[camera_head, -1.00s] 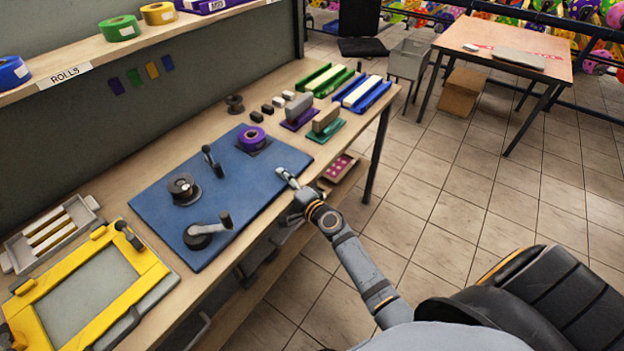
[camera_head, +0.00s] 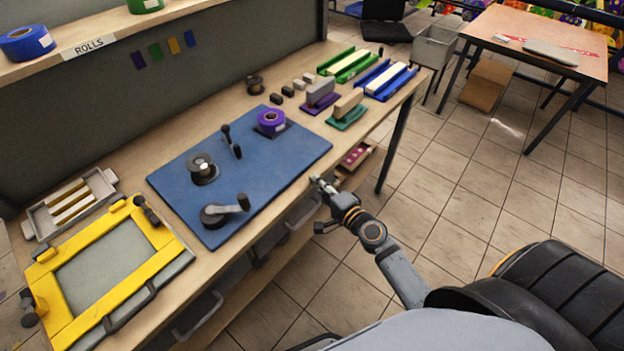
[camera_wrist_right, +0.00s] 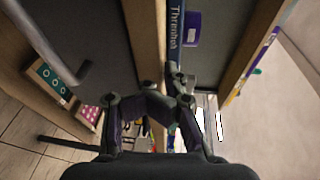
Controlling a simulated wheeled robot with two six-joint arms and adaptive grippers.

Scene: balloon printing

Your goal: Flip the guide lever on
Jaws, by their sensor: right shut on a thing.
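A small dark lever (camera_head: 231,142) stands tilted on the blue board (camera_head: 275,168), beside the purple roll (camera_head: 271,122); I take it for the guide lever, though no label shows. A dark spool (camera_head: 202,168) and a crank with a grey arm (camera_head: 222,212) are on the same board. My right gripper (camera_head: 318,181) is just off the board's front edge, apart from the lever. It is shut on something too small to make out. In the right wrist view its fingers (camera_wrist_right: 168,98) are close to the table edge. My left gripper is not in view.
A yellow frame (camera_head: 150,262) lies at the left of the workbench. Coloured trays and small blocks (camera_head: 320,92) stand beyond the board. Drawer handles (camera_head: 198,318) stick out below the bench front. Open tiled floor (camera_head: 445,190) lies to the right.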

